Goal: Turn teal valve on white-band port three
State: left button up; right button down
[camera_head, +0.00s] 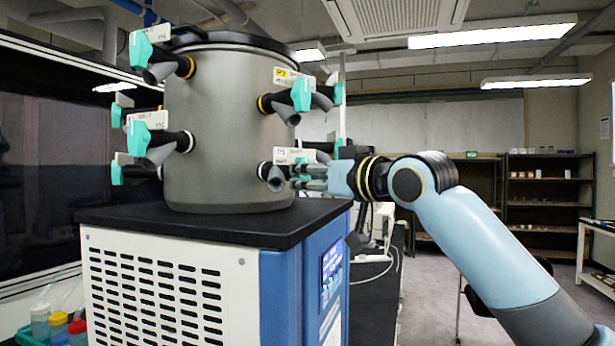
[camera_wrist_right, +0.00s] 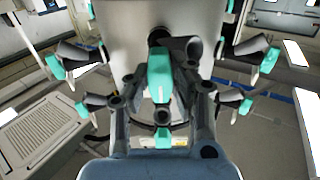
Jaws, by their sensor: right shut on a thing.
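The grey drum (camera_head: 222,130) carries several black ports with teal-handled valves. The lower right port (camera_head: 265,171) has a pale white band and a small white label (camera_head: 293,156). My right gripper (camera_head: 303,177) reaches in from the right at this port and is shut on its teal valve handle. In the right wrist view the teal valve (camera_wrist_right: 160,76) stands upright between the two fingers of my gripper (camera_wrist_right: 158,85). In the head view the fingers hide much of this handle. My left gripper is not in view.
Above it is a yellow-banded port with a teal valve (camera_head: 301,94). More teal valves (camera_head: 138,138) stick out on the drum's left side. The drum stands on a black top (camera_head: 215,222) over a white and blue cabinet (camera_head: 165,290). Shelves (camera_head: 545,190) stand at the back right.

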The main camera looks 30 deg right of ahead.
jog(key=shift+f, duration=0.1)
jog(key=c, duration=1.2)
grip_release()
jog(key=shift+s, duration=0.1)
jog(key=v, duration=0.7)
jog(key=shift+s, duration=0.2)
